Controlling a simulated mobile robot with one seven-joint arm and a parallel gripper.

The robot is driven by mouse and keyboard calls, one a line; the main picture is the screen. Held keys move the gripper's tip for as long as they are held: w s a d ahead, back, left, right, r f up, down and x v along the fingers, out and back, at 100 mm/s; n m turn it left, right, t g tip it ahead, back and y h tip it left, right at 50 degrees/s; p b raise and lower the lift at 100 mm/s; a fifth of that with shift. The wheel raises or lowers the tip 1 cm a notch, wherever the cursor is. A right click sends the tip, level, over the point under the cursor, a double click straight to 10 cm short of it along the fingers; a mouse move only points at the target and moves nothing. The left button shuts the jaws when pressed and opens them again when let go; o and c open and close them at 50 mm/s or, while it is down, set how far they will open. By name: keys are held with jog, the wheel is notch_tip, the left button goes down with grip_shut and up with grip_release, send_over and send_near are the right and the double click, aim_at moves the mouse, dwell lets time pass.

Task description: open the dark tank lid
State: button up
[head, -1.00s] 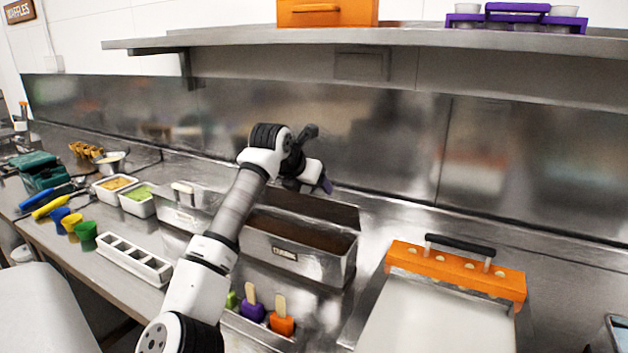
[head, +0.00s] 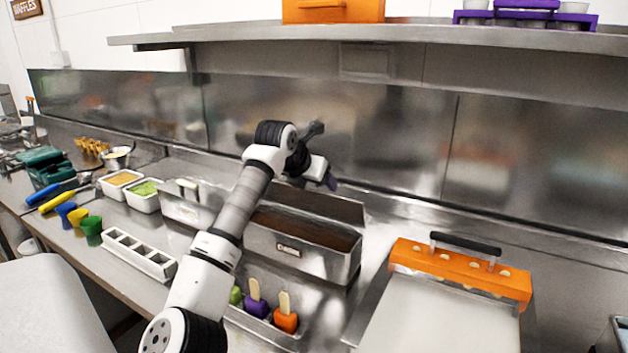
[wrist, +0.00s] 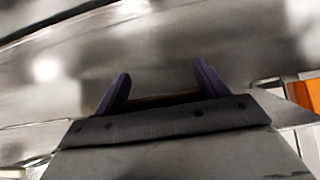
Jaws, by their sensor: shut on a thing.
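The dark tank is a steel box (head: 288,262) with a small label on its front, and dark brown contents (head: 315,234) show inside it. Its lid (head: 340,207) is raised, standing tilted up along the tank's back edge. My gripper (head: 327,178) is at the lid's upper edge, with one purple fingertip showing; my forearm hides the tank's left part. The exact contact is hidden.
Left of the tank is another steel bin (head: 178,205). Orange and purple popsicles (head: 286,315) sit in a front tray. An orange mould with a black handle (head: 465,243) stands at right. A steel shelf (head: 400,37) runs above; the steel backsplash (head: 390,135) is behind.

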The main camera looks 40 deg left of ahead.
jog(key=shift+f, duration=0.55)
jog(key=o, duration=1.4)
jog(key=shift+w, duration=0.1)
jog(key=shift+r, duration=0.1)
jog(key=shift+r, duration=0.15)
jog(key=b+v, duration=0.3)
jog(key=v, duration=1)
jog(key=shift+s+r+b, duration=0.25)
jog(key=shift+r+b, duration=0.05)
jog(key=shift+b, duration=0.05)
